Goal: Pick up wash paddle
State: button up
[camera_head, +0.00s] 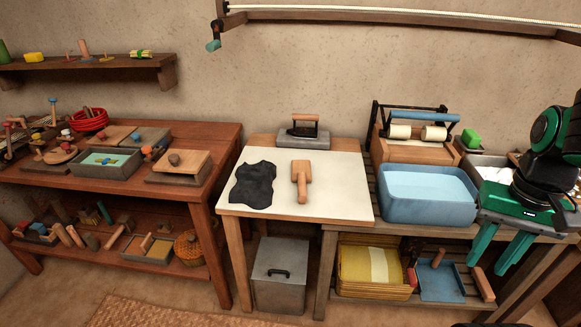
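The wash paddle, most likely the wooden paddle (300,174), lies flat on the pale-topped table (338,172) in the middle. Its broad head points to the back and its handle to the front.
A flat iron (305,126) rests on a grey slab behind the paddle. The dark cloth (253,185) lies left. A blue water basin (427,194) and a roller wringer (418,132) stand between the paddle and my gripper. A cluttered bench (205,141) is at left. A grey lidded box (281,274) stands below.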

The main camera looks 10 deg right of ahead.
aim_at(300, 169)
jog(key=z, duration=0.05)
jog(key=i, duration=1)
